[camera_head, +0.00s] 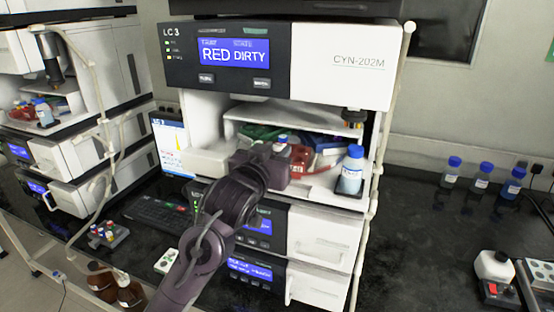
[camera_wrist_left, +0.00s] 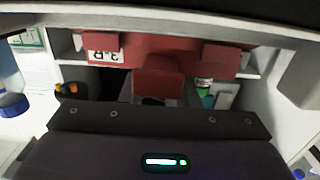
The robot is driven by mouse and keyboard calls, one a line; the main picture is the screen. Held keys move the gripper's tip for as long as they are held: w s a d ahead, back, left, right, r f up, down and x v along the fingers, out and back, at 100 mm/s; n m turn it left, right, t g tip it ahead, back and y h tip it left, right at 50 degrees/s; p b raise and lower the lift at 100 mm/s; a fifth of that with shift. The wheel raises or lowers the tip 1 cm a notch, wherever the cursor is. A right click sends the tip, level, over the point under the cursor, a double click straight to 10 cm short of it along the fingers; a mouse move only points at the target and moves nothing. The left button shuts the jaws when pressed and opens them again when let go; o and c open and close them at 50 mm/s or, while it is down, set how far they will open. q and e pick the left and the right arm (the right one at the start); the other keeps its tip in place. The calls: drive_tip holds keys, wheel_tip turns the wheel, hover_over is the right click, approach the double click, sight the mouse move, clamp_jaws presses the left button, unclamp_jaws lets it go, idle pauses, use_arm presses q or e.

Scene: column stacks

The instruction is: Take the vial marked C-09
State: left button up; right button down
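My left gripper (camera_head: 283,163) reaches into the open middle bay of the LC 3 stack. Its dark body (camera_wrist_left: 160,120) fills the lower part of the left wrist view, and its fingertips cannot be made out. A red holder (camera_head: 302,156) is right at the gripper in the bay; a red piece (camera_wrist_left: 157,80) lies just ahead of the gripper in the left wrist view, beside an upside-down white label (camera_wrist_left: 104,56). No mark C-09 is legible on any vial. My right gripper is not in view.
A blue-capped bottle (camera_head: 351,170) stands at the bay's right side. A small vial rack (camera_head: 108,235) and keyboard (camera_head: 155,214) are on the bench at left. Blue-capped bottles (camera_head: 482,177) stand at right. The dark bench (camera_head: 420,235) between is clear.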

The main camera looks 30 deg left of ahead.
use_arm(q)
drive_tip(key=shift+w+a, duration=0.1)
drive_tip(key=shift+w, duration=0.45)
drive_tip(key=shift+s, duration=0.1)
drive_tip(key=c, duration=0.5)
